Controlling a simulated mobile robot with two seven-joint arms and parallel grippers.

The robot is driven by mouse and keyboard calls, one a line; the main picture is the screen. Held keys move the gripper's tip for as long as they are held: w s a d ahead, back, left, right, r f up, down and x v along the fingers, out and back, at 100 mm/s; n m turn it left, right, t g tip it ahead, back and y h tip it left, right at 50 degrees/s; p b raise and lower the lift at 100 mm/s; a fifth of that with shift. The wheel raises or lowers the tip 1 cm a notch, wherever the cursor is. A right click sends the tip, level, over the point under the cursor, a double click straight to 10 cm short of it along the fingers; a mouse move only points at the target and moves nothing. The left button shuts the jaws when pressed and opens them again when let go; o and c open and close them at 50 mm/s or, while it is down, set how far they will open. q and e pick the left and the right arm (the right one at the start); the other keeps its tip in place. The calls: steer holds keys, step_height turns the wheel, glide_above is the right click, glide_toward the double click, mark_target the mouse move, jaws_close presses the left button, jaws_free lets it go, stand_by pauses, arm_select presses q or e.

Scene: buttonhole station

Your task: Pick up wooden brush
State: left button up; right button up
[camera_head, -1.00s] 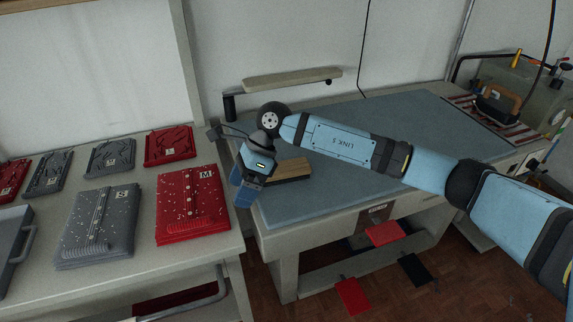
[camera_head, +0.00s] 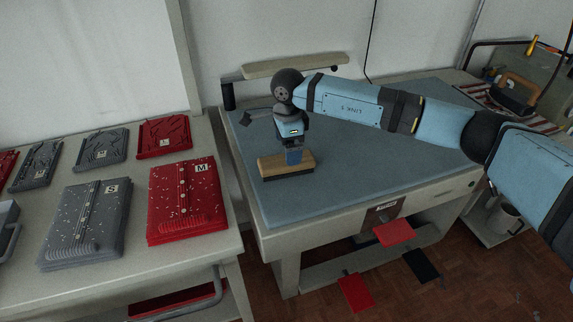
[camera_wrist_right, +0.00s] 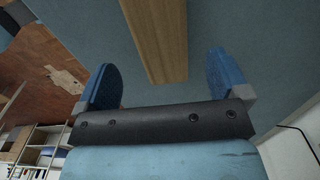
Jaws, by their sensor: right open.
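The wooden brush (camera_head: 285,165) lies on the blue-grey table pad near its front left, with a light wood back on top and a dark lower edge. My right gripper (camera_head: 294,157) points down right over the brush. In the right wrist view the brush (camera_wrist_right: 158,38) runs lengthwise between the two blue fingers of the open gripper (camera_wrist_right: 163,80), with a gap on both sides. I cannot tell how far the fingers reach down beside it. My left gripper is not in view.
The pad (camera_head: 370,150) is clear right of the brush. A padded sleeve arm (camera_head: 295,65) stands behind. Folded red (camera_head: 187,200) and grey (camera_head: 88,222) garments lie on the left table. A wooden-handled iron (camera_head: 515,93) stands at the far right.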

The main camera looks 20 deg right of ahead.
step_height(320, 180, down, 5)
steer(key=shift+w+a+f, duration=0.1)
steer(key=shift+a+f, duration=0.05)
steer(key=c, duration=0.9)
